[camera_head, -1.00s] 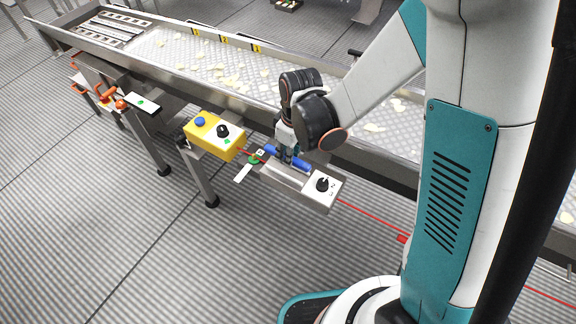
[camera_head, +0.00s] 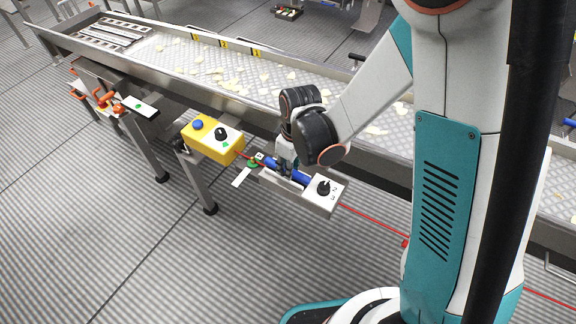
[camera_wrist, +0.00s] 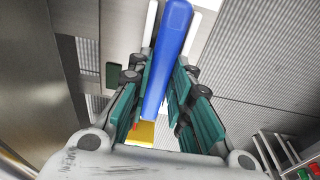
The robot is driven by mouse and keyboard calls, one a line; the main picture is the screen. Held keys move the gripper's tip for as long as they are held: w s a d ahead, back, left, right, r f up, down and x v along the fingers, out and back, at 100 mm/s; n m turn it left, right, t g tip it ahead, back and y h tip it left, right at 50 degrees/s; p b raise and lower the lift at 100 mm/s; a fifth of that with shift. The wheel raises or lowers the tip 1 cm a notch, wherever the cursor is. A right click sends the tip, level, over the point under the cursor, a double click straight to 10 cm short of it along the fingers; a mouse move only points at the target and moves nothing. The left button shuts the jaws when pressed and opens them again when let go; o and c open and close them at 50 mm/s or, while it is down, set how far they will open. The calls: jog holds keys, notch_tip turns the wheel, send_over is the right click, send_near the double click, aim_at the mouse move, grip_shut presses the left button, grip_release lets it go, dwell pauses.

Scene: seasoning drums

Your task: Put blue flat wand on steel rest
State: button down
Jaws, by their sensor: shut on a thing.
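The blue flat wand (camera_head: 300,178) is between the fingers of my gripper (camera_head: 287,172) in the head view, lying low along the small steel console. In the wrist view the blue wand (camera_wrist: 168,55) runs away from between the green finger pads of my gripper (camera_wrist: 158,100), which is shut on it. The steel rest (camera_head: 283,182) appears as a pale strip on the console just below the wand. Two pale strips flank the wand in the wrist view. My gripper hides part of the rest, and I cannot tell whether the wand touches it.
A white panel with a black knob (camera_head: 323,187) is right of my gripper. A yellow box (camera_head: 212,146) with a blue button and black knob is to the left. A long steel conveyor (camera_head: 215,75) with pale chips runs behind.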

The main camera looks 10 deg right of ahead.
jog(key=shift+s+f, duration=0.15)
jog(key=shift+f, duration=0.15)
jog(key=c, duration=1.5)
grip_release()
jog(key=shift+o, duration=0.2)
jog(key=shift+f, duration=0.15)
jog(key=shift+r, duration=0.25)
jog(key=shift+r+p, duration=0.3)
jog(key=shift+p, duration=0.05)
notch_tip(320, 180, up, 12)
jog(key=d+p, duration=0.1)
jog(key=p, duration=0.3)
jog(key=shift+s+r+p, duration=0.2)
jog(key=shift+s+p, duration=0.1)
jog(key=shift+p, duration=0.1)
jog(key=shift+d, duration=0.1)
